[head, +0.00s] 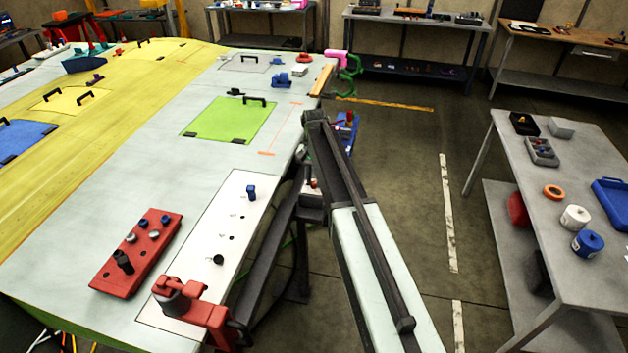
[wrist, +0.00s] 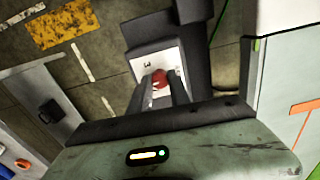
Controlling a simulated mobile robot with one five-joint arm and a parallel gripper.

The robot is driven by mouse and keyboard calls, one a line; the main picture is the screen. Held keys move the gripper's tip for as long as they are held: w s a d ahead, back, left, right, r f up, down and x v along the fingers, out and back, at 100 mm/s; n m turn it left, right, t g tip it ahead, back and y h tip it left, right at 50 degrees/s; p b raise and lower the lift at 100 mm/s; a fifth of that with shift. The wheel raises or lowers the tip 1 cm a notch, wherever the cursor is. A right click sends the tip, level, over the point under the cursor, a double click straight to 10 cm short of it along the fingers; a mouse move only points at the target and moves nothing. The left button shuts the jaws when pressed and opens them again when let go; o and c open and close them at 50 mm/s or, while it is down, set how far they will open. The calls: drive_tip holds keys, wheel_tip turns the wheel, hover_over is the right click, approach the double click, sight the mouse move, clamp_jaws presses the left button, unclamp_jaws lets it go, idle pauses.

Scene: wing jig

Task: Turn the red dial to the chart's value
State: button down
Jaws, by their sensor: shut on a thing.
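The red dial (wrist: 159,77) sits on a pale plate (wrist: 149,63) with small dark marks, on a dark housing, in the wrist view. My gripper (wrist: 160,86) has its two dark fingers on either side of the dial and is shut on it. The fingers hide part of the dial, and its pointer cannot be read. In the head view, a small box (head: 312,199) with a red spot stands at the table's right edge beside my arm. My fingertips are not clear there. I cannot make out a chart in either view.
The large wing panel (head: 215,130) fills the left, with a green hatch (head: 229,119). A red block with knobs (head: 137,252) and a red clamp (head: 196,310) lie near its front. A grey side table (head: 588,168) stands at the right, with open floor between.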

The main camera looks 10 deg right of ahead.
sight(314, 182)
drive_tip(key=shift+m, duration=0.6)
drive_tip(key=c, duration=1.2)
unclamp_jaws()
wheel_tip(314, 182, up, 8)
drive_tip(key=p, duration=0.8)
drive_tip(key=shift+f, duration=0.1)
